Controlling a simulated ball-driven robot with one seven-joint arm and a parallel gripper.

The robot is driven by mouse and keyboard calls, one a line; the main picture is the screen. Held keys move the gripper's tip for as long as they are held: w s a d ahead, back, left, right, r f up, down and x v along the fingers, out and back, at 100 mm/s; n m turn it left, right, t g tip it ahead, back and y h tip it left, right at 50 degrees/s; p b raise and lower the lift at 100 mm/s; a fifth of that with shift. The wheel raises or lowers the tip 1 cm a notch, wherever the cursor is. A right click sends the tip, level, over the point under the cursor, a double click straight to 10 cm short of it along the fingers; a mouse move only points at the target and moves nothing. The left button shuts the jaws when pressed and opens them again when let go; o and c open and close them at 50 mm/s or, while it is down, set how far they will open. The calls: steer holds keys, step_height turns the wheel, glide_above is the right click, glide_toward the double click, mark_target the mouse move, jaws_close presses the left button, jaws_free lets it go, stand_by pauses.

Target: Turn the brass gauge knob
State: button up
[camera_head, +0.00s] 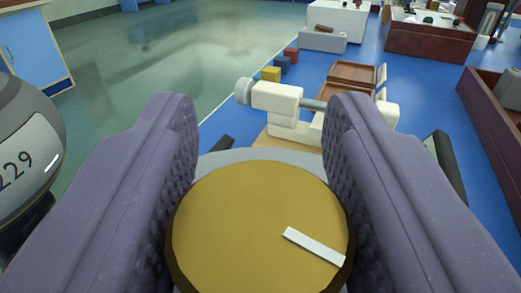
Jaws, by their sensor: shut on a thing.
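The brass gauge knob (245,220) is a large round gold disc at the bottom middle of the head camera view. A white pointer bar (314,246) lies on its face, to the right of centre, slanting down to the right. A pale grey round plate (265,155) shows behind the knob. My gripper (262,165) has its two purple padded fingers on the left and right sides of the knob, shut on it. The finger contact at the knob's lower edges is partly hidden.
A white clamp-like device (290,122) with a metal rod stands just beyond the knob. Small coloured blocks (271,74) and an open brown box (352,73) lie farther on. A rounded grey body marked 229 (25,165) is at left. Open green floor (190,55) shows at upper left.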

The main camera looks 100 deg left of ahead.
steer(key=shift+s+r+n+g+h+p, duration=0.15)
steer(key=shift+n+g+h+p, duration=0.15)
steer(key=shift+n+g+p, duration=0.95)
steer(key=shift+g, duration=0.55)
steer(key=o, duration=1)
steer(key=shift+a, duration=0.1)
steer(key=shift+c, duration=0.2)
